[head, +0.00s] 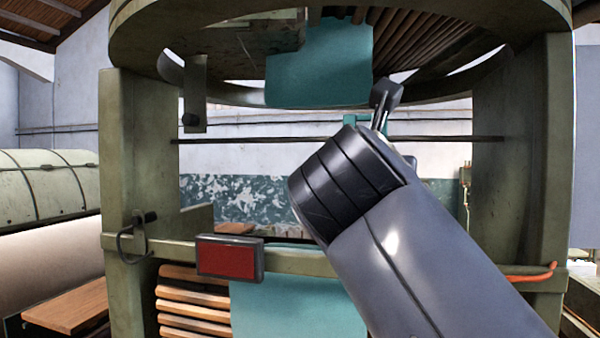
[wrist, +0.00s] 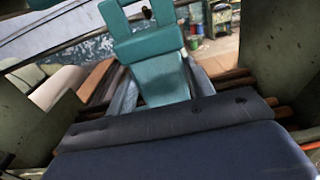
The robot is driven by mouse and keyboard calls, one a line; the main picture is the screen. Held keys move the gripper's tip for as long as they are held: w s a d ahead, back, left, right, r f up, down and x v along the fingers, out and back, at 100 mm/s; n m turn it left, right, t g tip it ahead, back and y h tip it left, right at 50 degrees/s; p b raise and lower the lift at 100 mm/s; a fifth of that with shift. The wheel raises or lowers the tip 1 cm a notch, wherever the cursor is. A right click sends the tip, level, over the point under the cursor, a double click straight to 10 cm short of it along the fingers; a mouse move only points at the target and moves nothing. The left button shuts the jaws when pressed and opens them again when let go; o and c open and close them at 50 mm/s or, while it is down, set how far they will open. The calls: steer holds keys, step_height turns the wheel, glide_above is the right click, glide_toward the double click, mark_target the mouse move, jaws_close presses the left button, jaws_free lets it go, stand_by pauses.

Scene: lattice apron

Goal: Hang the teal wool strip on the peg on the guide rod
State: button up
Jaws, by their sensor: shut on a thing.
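The teal wool strip (wrist: 161,78) is held between the two grey fingers of my gripper (wrist: 160,72) in the wrist view. Its upper end forms an open loop that runs out of the top of the picture.
Green uprights (head: 140,190) (head: 520,170) stand left and right. A large ring (head: 440,10) lies overhead, with a wide teal cloth (head: 318,70) hanging from it. A red panel (head: 230,259) sits on the lower crossbeam (head: 440,268). The rod's left stretch is clear.

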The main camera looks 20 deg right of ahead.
steer(key=f+x, duration=0.1)
steer(key=x, duration=0.6)
steer(key=shift+f, duration=0.2)
stand_by(0.4)
steer(key=shift+f, duration=0.1)
stand_by(0.5)
steer(key=o, duration=1.1)
steer(key=shift+b+v, duration=1.65)
steer(key=shift+v, duration=3.75)
